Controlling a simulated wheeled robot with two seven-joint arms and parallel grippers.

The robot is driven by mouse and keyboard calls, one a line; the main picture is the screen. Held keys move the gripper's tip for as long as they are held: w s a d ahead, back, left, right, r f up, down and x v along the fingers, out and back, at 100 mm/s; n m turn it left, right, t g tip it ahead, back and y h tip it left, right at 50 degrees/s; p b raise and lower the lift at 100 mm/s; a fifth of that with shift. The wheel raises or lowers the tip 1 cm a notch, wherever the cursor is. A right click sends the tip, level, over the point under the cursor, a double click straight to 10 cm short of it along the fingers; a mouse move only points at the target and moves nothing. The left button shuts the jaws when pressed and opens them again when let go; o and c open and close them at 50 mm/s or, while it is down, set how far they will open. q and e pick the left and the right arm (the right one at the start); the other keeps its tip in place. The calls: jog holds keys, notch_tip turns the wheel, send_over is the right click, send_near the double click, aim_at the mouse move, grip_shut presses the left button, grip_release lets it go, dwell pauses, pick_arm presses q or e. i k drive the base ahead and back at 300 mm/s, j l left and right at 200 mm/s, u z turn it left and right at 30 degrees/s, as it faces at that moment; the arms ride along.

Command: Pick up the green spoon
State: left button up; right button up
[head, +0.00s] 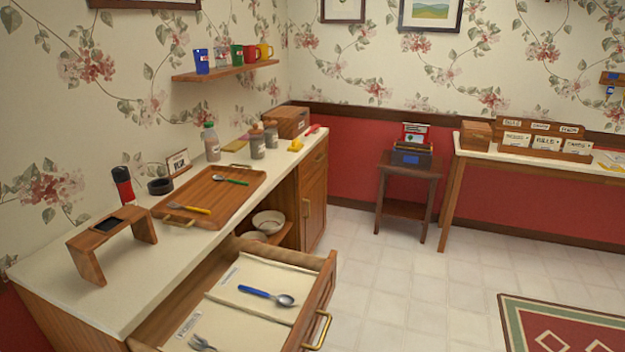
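The green spoon (231,180) lies on the wooden tray (217,204) on the counter, toward the tray's far side. It has a green handle and a dark metal bowl. A yellow-handled utensil (188,208) lies on the same tray, nearer to me. A blue-handled spoon (266,296) lies in the open drawer below the counter. Neither of my grippers shows in the head view.
The drawer (323,291) stands open in front of the counter (64,267), with a fork (201,342) in it. A small wooden stand (111,240), red-black bottle (123,185), jars (257,143) and a wooden box (288,121) stand on the counter.

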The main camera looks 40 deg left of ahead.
aim_at(216, 177)
jog(key=i+l, duration=0.3)
jog(key=i, duration=0.15)
jog(key=i+l, duration=0.3)
jog(key=i, duration=0.15)
jog(key=i+j+u, duration=0.1)
jog(key=i+u, duration=0.65)
jog(key=i+l+u, duration=0.25)
jog(key=i+u, duration=0.15)
jog(key=i+l+u, duration=0.35)
jog(key=i+j, duration=0.05)
